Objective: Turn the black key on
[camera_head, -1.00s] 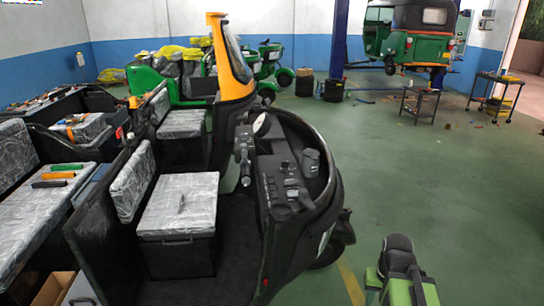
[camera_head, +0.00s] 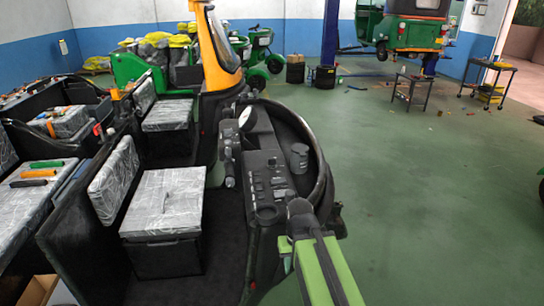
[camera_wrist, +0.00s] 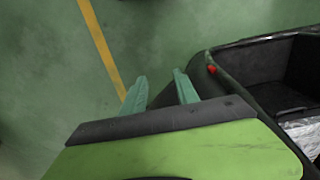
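The black dashboard (camera_head: 262,178) of the nearest rickshaw is in the head view, with rows of switches and a round cup-like recess. I cannot make out the black key on it. My green arm reaches in from the lower right, its dark end beside the dashboard's near right corner. A small red spot (camera_wrist: 212,69) is on that body's edge.
A wrapped grey seat (camera_head: 163,200) stands left of the dashboard, inside the rickshaw. A yellow floor line (camera_wrist: 102,45) shows in the wrist view. The green floor (camera_head: 430,190) to the right is largely clear. A trolley (camera_head: 487,78) stands far right.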

